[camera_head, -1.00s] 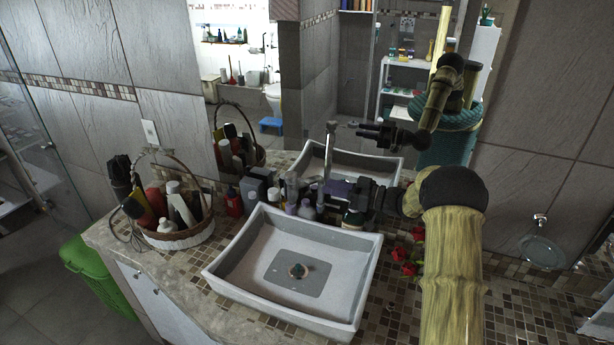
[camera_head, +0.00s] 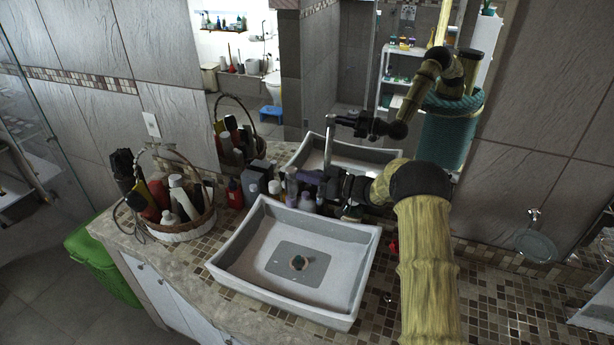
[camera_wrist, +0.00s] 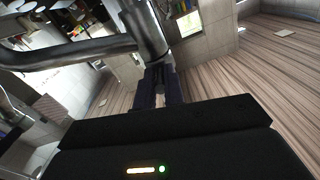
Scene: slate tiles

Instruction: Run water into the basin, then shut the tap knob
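The white rectangular basin (camera_head: 233,300) sits on the counter, with a round drain piece (camera_head: 299,263) on its grey floor. No water shows in it. The chrome tap (camera_head: 329,148) rises behind the basin. In the wrist view the tap's thick body (camera_wrist: 143,30) and its spout (camera_wrist: 70,54), reaching left, are close. My gripper (camera_head: 312,177) is behind the basin, by the tap. In the wrist view its two dark fingers (camera_wrist: 159,80) have a narrow gap between them, their tips at the end of the tap body. The knob cannot be clearly told apart, and contact is unclear.
A wicker basket (camera_head: 180,233) of bottles stands left of the basin. Several small bottles, one red (camera_head: 235,194), stand behind it near my gripper. A mirror behind the counter reflects my arm and the basin. The tiled counter (camera_head: 500,300) at right is mostly clear.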

